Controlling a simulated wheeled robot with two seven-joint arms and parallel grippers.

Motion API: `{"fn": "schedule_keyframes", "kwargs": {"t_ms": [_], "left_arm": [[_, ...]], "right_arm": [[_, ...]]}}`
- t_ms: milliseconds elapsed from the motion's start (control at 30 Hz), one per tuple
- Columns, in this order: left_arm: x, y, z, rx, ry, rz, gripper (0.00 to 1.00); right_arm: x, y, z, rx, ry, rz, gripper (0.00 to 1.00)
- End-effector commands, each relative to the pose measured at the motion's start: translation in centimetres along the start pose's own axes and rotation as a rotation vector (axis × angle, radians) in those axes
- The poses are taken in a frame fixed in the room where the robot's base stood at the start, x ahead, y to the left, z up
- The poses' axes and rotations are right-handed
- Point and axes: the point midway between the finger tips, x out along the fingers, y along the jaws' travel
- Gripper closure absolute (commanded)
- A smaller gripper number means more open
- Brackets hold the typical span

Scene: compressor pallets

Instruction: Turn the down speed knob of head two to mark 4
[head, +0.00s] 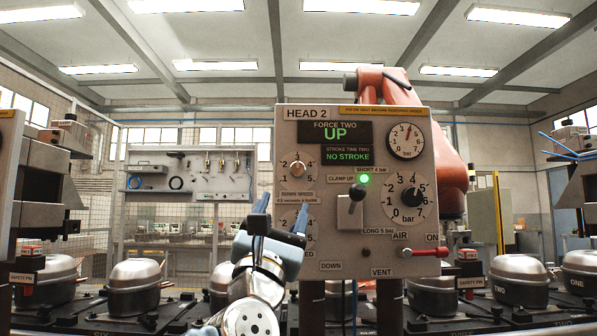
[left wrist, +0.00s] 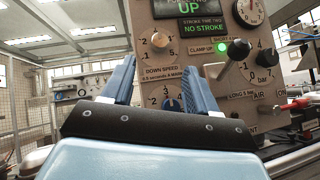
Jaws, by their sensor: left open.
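The HEAD 2 panel (head: 345,240) faces me. Its down speed knob (head: 298,167) is small and pale, at the upper left of the panel, above the DOWN SPEED label. Marks ring it; which one it points to is too small to tell. The knob also shows in the left wrist view (left wrist: 160,40), beyond and above the fingers. My left gripper (head: 281,212) is open and empty below that label, in front of a second numbered dial (left wrist: 170,103), which it partly hides. Its blue fingers (left wrist: 158,66) are apart from the down speed knob. My right gripper is out of view.
Right of the knobs are a black lever (head: 356,193), a large black pressure knob (head: 412,196), a gauge (head: 406,140) and a red air handle (head: 425,252). Displays read UP and NO STROKE. Metal compressor shells (head: 135,285) line the pallets below; an orange robot arm (head: 450,170) stands behind.

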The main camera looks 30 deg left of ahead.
Motion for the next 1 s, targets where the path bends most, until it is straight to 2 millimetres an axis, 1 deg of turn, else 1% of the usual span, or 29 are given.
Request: {"fn": "schedule_keyframes", "kwargs": {"t_ms": [33, 300, 400, 500, 667, 933, 1000], "left_arm": [[1.4, 0.1, 0.2, 0.001, 0.002, 0.0, 0.41], [7.8, 0.1, 0.2, 0.001, 0.004, -0.002, 0.41], [9.6, 0.0, 0.1, 0.001, 0.003, -0.002, 0.41], [10.8, 0.0, 0.1, 0.001, 0.003, -0.002, 0.41], [11.6, -0.1, -0.1, 0.001, 0.003, -0.002, 0.41], [11.6, -0.1, -0.2, 0.002, 0.003, -0.002, 0.41], [11.6, -0.1, -0.1, 0.002, 0.003, -0.002, 0.52]], "right_arm": [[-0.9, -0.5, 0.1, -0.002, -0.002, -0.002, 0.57], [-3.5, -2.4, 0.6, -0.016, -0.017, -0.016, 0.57], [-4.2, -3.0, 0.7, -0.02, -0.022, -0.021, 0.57], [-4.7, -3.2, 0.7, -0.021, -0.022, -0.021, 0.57], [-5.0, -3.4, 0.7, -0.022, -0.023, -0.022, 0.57], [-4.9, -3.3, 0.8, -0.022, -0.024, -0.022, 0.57], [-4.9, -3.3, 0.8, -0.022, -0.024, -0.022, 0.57]]}}
